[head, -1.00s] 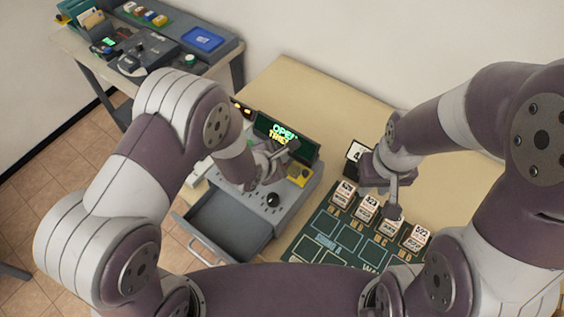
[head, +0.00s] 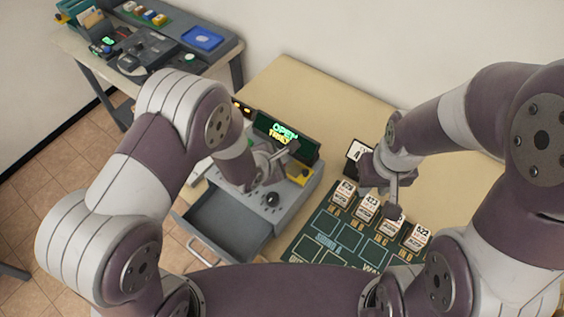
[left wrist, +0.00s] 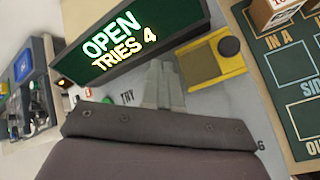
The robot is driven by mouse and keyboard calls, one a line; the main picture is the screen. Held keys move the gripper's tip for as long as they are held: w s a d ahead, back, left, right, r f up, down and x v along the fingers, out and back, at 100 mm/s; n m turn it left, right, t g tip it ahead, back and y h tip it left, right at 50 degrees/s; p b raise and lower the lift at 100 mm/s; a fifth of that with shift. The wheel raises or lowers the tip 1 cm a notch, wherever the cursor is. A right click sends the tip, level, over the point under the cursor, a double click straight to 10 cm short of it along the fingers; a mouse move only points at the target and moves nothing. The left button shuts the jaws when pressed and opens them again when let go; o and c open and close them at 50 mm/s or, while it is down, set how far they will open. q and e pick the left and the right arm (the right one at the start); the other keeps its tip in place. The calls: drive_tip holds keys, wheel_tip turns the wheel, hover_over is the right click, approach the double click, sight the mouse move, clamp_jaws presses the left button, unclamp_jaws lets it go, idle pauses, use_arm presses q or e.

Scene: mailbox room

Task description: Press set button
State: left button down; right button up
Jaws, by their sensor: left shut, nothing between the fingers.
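A grey machine (head: 245,205) stands on the table. Its display (head: 285,135) reads OPEN, and TRIES 4 in the left wrist view (left wrist: 125,45). A yellow plate (head: 300,173) is on its top to the right; in the left wrist view it carries a dark round button (left wrist: 229,46). The word TRY shows by a small green button (left wrist: 108,100). I can read no SET label. My left gripper (head: 291,147) is shut and empty, over the machine top in front of the display; its fingers also show in the left wrist view (left wrist: 164,82), left of the yellow plate.
The machine's drawer (head: 225,222) is open and looks empty. My right gripper (head: 393,211) is over the row of lettered blocks (head: 368,206) on a dark green board (head: 325,228). A small white card (head: 356,151) stands behind them. A second table (head: 70,50) with devices is back left.

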use_arm(q)
drive_tip(key=shift+f+b, duration=0.3)
drive_tip(key=shift+f, duration=0.15)
idle(0.6)
drive_tip(key=shift+r+p, duration=0.8)
drive_tip(key=shift+r, duration=0.05)
wheel_tip(320, 180, up, 5)
drive_tip(key=p, duration=0.4)
idle(0.5)
idle(0.4)
